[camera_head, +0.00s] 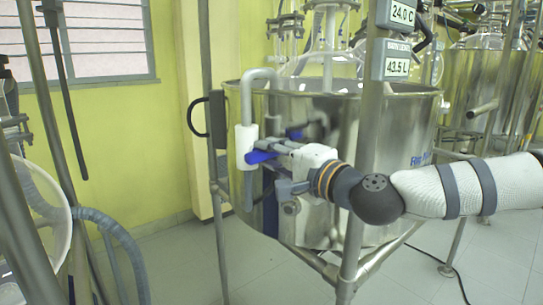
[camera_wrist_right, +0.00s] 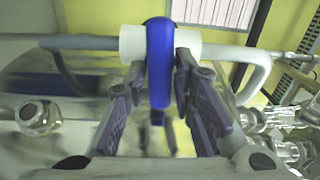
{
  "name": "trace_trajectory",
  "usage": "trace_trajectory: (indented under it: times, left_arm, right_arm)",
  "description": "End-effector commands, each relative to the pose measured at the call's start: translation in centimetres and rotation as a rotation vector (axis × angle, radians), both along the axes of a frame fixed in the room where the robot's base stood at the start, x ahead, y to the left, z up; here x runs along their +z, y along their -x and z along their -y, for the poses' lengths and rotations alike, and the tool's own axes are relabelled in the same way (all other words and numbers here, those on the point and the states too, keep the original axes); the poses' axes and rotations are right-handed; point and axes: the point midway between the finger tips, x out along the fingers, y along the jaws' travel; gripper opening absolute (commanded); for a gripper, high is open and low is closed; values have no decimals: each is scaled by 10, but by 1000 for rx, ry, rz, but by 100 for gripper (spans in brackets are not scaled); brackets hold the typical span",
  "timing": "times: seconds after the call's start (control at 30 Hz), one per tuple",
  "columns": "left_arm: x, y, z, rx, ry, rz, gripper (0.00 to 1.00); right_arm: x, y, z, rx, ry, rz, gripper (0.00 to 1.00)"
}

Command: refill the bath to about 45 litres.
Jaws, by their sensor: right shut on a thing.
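The steel bath (camera_head: 400,125) stands in the middle of the head view. A grey pipe (camera_head: 262,74) hooks over its rim, with a white valve body (camera_head: 245,147) on its outer side. The valve's blue lever (camera_head: 260,156) also shows in the right wrist view (camera_wrist_right: 158,62). My right gripper (camera_head: 272,150) is shut on the lever, with its fingers on both sides of it in the wrist view (camera_wrist_right: 163,88). The level display (camera_head: 397,67) reads 43.5 L. The water surface cannot be made out. My left gripper is not in view.
A metal post (camera_head: 365,150) and frame legs stand in front of the bath, close to my right arm. A temperature display (camera_head: 402,13) reads 24.0 C. A glass vessel (camera_head: 325,65) sits above the bath. A second steel bath (camera_head: 485,85) stands behind right.

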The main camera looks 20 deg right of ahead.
Motion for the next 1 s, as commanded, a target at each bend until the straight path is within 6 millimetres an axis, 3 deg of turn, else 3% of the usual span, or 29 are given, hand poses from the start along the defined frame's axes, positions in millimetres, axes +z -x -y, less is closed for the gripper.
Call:
trace_trajectory:
  times: [0.77,0.8,0.83,1.0]
  left_arm:
    - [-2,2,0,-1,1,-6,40]
    - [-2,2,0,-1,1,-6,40]
    - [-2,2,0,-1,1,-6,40]
    - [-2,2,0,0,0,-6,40]
  right_arm:
    - [0,0,0,-1,-81,-27,0]
    - [0,0,0,-1,-81,-27,32]
    - [0,0,0,-1,-81,-27,38]
    - [0,0,0,-1,-79,-28,38]
